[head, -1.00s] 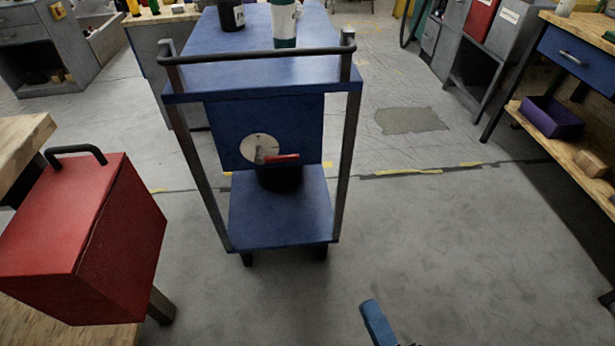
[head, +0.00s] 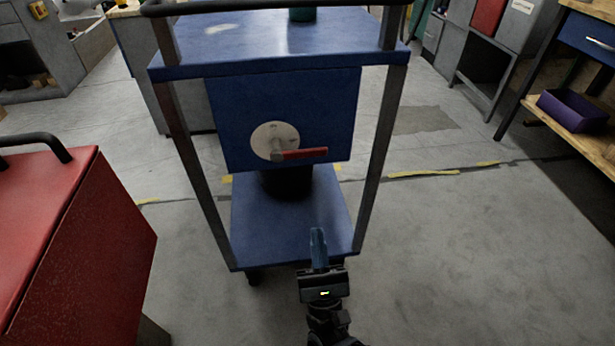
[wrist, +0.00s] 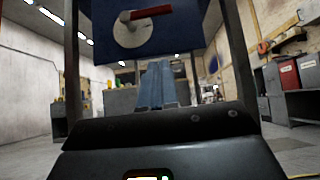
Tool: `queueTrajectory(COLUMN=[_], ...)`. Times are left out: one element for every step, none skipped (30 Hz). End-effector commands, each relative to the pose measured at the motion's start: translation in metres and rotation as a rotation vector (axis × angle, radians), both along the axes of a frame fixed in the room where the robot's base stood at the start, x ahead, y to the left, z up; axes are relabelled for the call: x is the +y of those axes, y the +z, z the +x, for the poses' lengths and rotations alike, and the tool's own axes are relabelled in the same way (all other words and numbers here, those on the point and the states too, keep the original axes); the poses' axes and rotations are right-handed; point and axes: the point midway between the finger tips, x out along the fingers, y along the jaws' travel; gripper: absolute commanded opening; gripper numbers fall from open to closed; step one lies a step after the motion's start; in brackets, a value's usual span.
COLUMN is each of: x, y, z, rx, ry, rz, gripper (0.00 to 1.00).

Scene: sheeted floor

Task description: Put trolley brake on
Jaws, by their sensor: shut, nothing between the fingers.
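The blue trolley (head: 280,66) stands upright straight ahead, with a top shelf, a lower shelf and a blue panel between its grey legs. On the panel is a pale round dial (head: 268,141) with a red brake lever (head: 302,154) that points right, nearly level. In the wrist view the red lever (wrist: 151,12) and the dial (wrist: 133,34) show near the top, above my fingers. My gripper (head: 318,240) is shut and empty, its blue fingers together. In the head view it is below the lever, in front of the lower shelf, apart from the lever.
A red box (head: 75,240) with a black handle stands close at the left. A dark round object (head: 287,182) sits on the lower shelf. A wooden bench with a purple bin (head: 572,112) is at the right. The floor right of the trolley is clear.

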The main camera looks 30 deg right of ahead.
Motion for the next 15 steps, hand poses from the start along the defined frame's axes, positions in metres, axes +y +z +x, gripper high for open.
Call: queueTrajectory(x=[0.0001,0.0001,0.0001,0.0000,0.0000,0.0000,0.0000,0.0000,0.0000,0.0000,-0.0001,-0.0003,-0.0007,-0.0011,-0.0019], y=[-0.0009,-0.0008,-0.0006,-0.0004,-0.0003,-0.0002,-0.0002,-0.0002,-0.0001,-0.0001,0.0001,0.0010,0.0021,0.0037,0.0066], z=[0.0012,0.0015,0.0016,0.0016,0.0015,0.0014,0.0014,0.0014,0.0013,0.0014,0.0016,0.0022,0.0031,0.0043,0.0065], rx=[-0.005,-0.006,-0.008,-0.008,-0.008,-0.008,-0.007,-0.007,-0.007,-0.007,-0.007,-0.007,-0.007,-0.008,-0.008], ry=[0.006,0.008,0.009,0.010,0.009,0.009,0.008,0.008,0.008,0.008,0.008,0.008,0.007,0.007,0.006], rz=[0.006,0.009,0.010,0.011,0.010,0.010,0.010,0.010,0.010,0.010,0.009,0.009,0.010,0.009,0.010], gripper=[0.00,0.00,0.00,0.00,0.00,0.00,0.00,0.00,0.00,0.00,0.00,0.00,0.00,0.00,0.00])
